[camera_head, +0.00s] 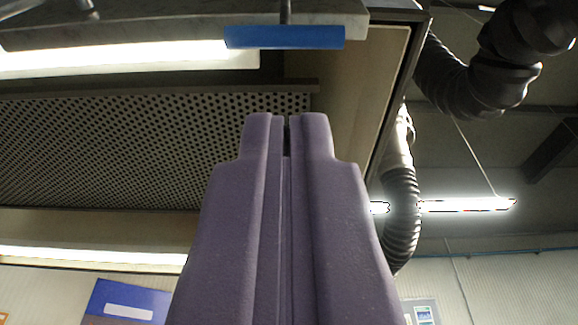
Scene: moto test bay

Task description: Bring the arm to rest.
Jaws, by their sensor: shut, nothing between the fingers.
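My gripper (287,122) rises from the bottom centre of the view, its two purple fingers pointing up. The fingers lie side by side with only a thin dark line between their tips. Nothing is held between them. The rest of the arm is out of view.
Above the fingertips hangs a blue bar (285,37) under a grey overhead edge. A perforated panel (120,150) lies behind at left. Black corrugated hoses (402,215) hang at right. Lit tubes (467,205) and a pale wall (500,285) show beyond. Distances are unclear.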

